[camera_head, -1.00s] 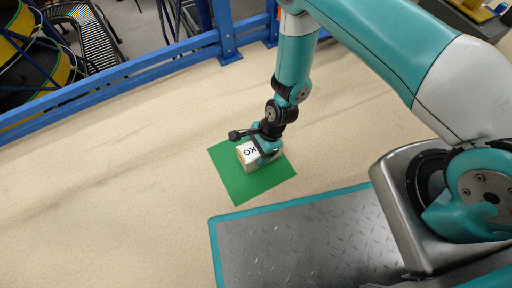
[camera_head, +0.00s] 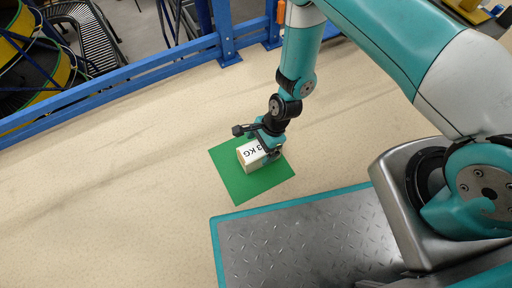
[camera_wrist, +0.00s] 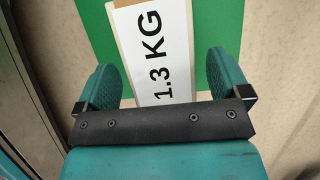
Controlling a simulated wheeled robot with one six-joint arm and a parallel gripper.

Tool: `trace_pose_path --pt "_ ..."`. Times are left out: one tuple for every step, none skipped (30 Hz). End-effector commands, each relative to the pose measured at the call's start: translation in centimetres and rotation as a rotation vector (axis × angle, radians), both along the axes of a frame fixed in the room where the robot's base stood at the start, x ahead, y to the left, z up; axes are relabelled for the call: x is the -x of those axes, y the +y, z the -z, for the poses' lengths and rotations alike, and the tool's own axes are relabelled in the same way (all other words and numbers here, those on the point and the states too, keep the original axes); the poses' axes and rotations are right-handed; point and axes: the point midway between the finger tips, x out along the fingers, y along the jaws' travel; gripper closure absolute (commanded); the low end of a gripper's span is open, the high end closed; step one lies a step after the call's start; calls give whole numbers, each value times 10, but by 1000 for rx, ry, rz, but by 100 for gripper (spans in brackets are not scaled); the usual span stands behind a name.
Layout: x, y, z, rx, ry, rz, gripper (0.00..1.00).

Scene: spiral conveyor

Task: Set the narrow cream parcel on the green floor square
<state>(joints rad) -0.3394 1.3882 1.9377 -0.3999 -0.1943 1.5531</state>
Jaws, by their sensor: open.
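The narrow cream parcel (camera_head: 251,154) sits on the green floor square (camera_head: 232,183), with green showing on several sides of it. In the wrist view the parcel (camera_wrist: 155,45) has a white label reading 1.3 KG, and the green square (camera_wrist: 215,35) lies beneath it. My gripper (camera_head: 272,147) is just above and at the right end of the parcel. In the wrist view my gripper (camera_wrist: 168,80) is open, one finger on each side of the parcel with gaps to it. The near end of the parcel is hidden behind the gripper body.
My metal deck with a teal edge is close to the front of the square. A blue rail (camera_head: 110,88) runs along the back left, with the spiral conveyor (camera_head: 30,70) behind it. The pale floor (camera_head: 110,190) left of the square is clear.

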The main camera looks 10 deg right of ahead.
Motion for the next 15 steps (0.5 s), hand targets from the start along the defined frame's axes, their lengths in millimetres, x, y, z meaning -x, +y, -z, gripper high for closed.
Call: trace_pose_path --pt "-2 -5 -21 0 1 4 6" --pt "-3 -7 -28 0 0 3 6" --pt "-4 -11 -36 0 -1 4 6" --pt "-4 -13 -43 0 0 3 6" --pt "-5 -16 -48 0 0 3 6" --pt "-6 -19 -55 0 1 3 6" --pt "-6 -21 -60 0 0 3 6" --pt "-7 -23 -64 0 0 3 6" --pt "-8 -25 -70 0 0 2 6" --pt "-8 -27 -73 0 0 2 6" --pt "-8 -28 -75 0 0 2 6" --pt "-9 -30 -78 0 1 2 6" --pt "-9 -31 -80 0 0 1 6" --pt "-9 -32 -81 0 0 1 6" --pt "-9 -32 -82 0 0 1 6"
